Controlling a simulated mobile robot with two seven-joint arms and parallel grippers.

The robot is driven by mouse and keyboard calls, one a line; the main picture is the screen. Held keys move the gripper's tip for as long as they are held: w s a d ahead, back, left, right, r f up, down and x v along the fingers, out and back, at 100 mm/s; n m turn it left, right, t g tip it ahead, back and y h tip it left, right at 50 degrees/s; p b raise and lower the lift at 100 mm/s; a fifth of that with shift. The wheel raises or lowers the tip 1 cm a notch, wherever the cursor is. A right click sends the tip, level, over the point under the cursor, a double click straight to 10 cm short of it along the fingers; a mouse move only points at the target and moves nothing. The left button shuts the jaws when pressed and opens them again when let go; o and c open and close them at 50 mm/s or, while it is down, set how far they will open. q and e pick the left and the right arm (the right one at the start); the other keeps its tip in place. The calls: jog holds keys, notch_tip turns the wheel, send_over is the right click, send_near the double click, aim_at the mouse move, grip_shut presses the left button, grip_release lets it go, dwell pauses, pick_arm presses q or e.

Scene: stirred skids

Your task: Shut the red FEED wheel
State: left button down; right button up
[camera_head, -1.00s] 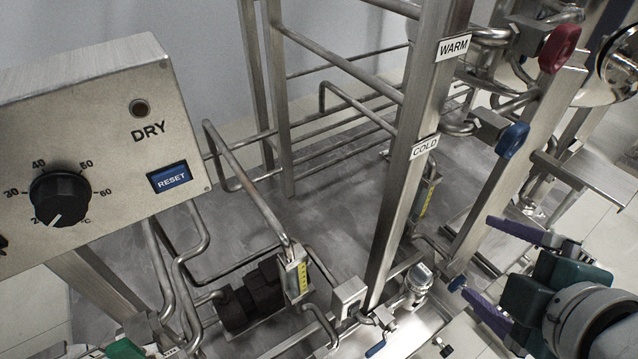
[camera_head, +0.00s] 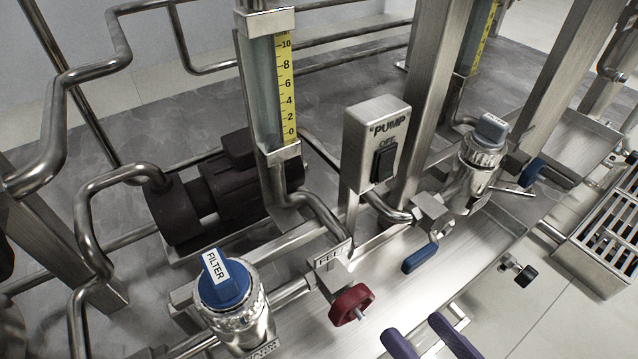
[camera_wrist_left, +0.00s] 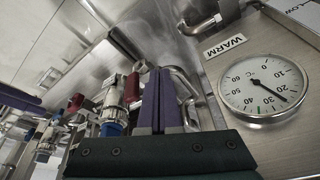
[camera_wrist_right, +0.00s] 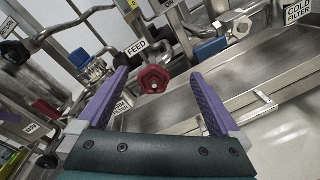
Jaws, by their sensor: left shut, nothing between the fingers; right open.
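The red FEED wheel (camera_head: 351,304) sits on a short valve below the FEED label (camera_head: 331,257), low on the skid in the head view. My right gripper (camera_head: 412,327) is open, its two purple fingers coming up from the bottom edge, just right of and below the wheel. In the right wrist view the red wheel (camera_wrist_right: 152,79) shows ahead, between the spread fingertips (camera_wrist_right: 158,74), with no visible contact. My left gripper (camera_wrist_left: 160,70) is shut and empty in the left wrist view, near a WARM dial gauge; it is outside the head view.
A blue FILTER knob (camera_head: 224,280) stands left of the wheel. A blue lever (camera_head: 420,258) and the PUMP switch box (camera_head: 376,143) are above right. A grey-capped valve (camera_head: 490,130) stands farther right. A slotted metal crate (camera_head: 610,235) is at the right edge.

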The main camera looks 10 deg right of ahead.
aim_at(359, 309)
notch_tip(359, 309, down, 4)
jog(key=s+a+n+y+b, duration=0.1)
jog(key=s+a+b, duration=0.1)
jog(key=shift+n+t+y, duration=0.3)
jog(key=shift+n, duration=0.1)
jog(key=b+x, duration=0.1)
jog(key=x, duration=0.4)
jog(key=b+x, duration=0.1)
jog(key=x, duration=0.4)
jog(key=shift+r, duration=0.2)
pick_arm(q)
notch_tip(359, 309, down, 6)
jog(key=shift+f, duration=0.15)
pick_arm(e)
jog(key=shift+d, duration=0.1)
pick_arm(q)
jog(key=shift+a, duration=0.1)
pick_arm(e)
jog(key=shift+c, duration=0.2)
jog(key=c, duration=1.3)
